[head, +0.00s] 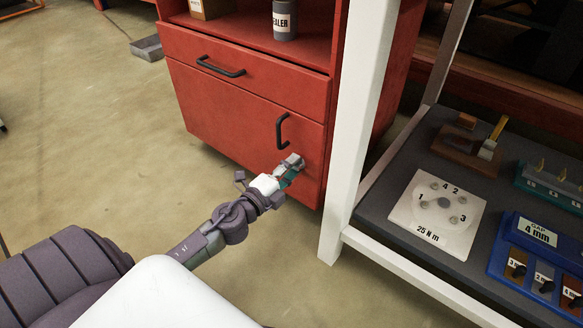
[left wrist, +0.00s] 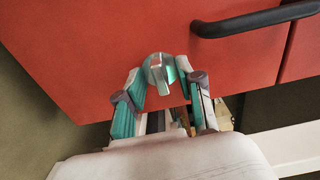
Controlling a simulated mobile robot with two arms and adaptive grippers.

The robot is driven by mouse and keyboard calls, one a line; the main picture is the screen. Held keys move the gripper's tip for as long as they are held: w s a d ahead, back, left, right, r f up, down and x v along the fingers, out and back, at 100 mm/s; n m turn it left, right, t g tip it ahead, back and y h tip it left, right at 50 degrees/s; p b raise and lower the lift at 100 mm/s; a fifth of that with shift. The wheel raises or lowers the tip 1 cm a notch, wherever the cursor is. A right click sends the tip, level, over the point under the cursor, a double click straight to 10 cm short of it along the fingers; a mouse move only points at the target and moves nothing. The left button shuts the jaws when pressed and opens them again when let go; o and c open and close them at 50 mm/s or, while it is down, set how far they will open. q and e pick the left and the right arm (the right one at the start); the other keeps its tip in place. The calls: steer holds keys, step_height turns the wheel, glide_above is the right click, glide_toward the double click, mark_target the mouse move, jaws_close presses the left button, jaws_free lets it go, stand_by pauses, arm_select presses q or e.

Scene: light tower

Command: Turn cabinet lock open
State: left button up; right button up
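The red cabinet (head: 240,105) has a lower door with a black handle (head: 281,132); the handle also shows at the upper right of the left wrist view (left wrist: 255,20). The lock (left wrist: 160,72) is a small silvery knob with a narrow grip pointing down, on the red door front. My left gripper (head: 291,166) is at the door below the handle. In the left wrist view its fingers (left wrist: 160,80) stand apart on either side of the lock, with the narrow grip between them. Contact is unclear. In the head view the gripper largely hides the lock. My right gripper is out of view.
A white post (head: 359,130) of a workbench stands close to the right of the cabinet. The bench top (head: 380,208) holds a white numbered plate (head: 437,215) and a blue gap-gauge holder (head: 535,240). The floor left of the cabinet is clear, with a grey tray (head: 147,48) farther back.

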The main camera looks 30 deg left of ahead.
arm_select(q)
steer(key=s, duration=1.2)
steer(key=shift+a, duration=0.45)
